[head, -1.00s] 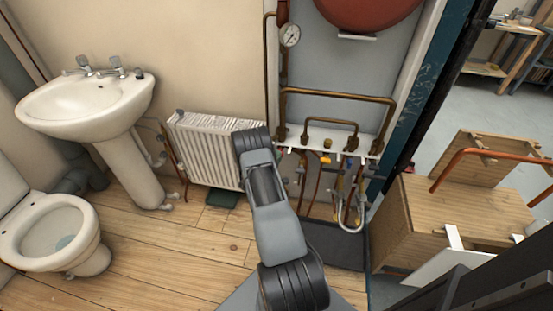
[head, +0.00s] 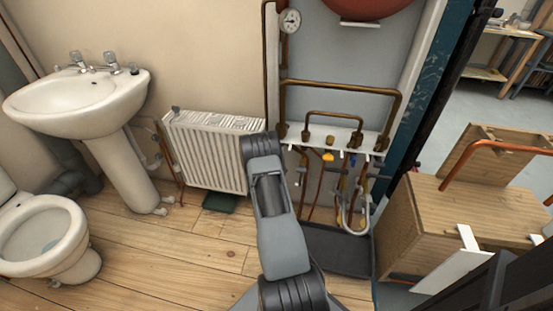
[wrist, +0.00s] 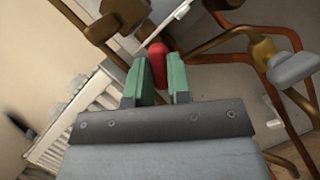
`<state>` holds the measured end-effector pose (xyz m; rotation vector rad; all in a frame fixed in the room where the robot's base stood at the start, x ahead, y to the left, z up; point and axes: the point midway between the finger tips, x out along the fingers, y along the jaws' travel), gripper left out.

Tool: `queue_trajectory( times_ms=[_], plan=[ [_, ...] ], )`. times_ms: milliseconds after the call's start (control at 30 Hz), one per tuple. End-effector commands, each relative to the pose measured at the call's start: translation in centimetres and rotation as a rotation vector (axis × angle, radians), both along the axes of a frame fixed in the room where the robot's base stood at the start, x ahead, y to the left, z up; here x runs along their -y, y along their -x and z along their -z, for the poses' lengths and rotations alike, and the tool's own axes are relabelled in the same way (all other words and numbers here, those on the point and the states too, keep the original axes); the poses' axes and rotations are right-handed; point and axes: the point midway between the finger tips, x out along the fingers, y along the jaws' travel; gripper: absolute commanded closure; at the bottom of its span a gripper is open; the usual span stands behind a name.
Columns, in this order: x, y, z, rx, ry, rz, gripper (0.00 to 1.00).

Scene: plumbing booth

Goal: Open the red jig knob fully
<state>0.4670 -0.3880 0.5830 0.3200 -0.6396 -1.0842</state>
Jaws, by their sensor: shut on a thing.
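The red jig knob (wrist: 158,62) shows in the wrist view as a small rounded red piece between the green fingertips. My gripper (wrist: 160,82) is shut on it, with a finger on either side, and the fingers cover part of it. How far the knob is turned cannot be told. In the head view my arm comes up from the bottom middle, and its far end is close to the radiator and the pipe panel. The knob and the fingertips are hidden there.
Brown pipes (wrist: 270,58) and a grey-handled valve (wrist: 292,68) are close right of my gripper. The white radiator (head: 205,150) is to the left. The pipe panel (head: 345,137) has several valves below it. A wooden box (head: 440,235) stands at the right. Floor (head: 150,250) is clear left.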

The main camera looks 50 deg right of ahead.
Motion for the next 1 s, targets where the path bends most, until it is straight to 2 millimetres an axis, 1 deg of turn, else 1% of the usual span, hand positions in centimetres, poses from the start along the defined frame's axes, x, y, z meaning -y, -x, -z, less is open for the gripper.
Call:
queue_trajectory(
  times_ms=[33, 200, 500, 733, 1000],
  plan=[
    [0.04, 0.06, 0.3, -0.037, 0.02, 0.0, 1.0],
    [0.09, 0.17, 0.3, -0.169, 0.102, 0.001, 1.0],
    [0.14, 0.26, 0.22, -0.356, 0.219, -0.001, 1.0],
    [0.19, 0.3, 0.19, -0.446, 0.274, 0.0, 1.0],
    [0.19, 0.32, 0.19, -0.491, 0.303, -0.001, 1.0]
  ],
)
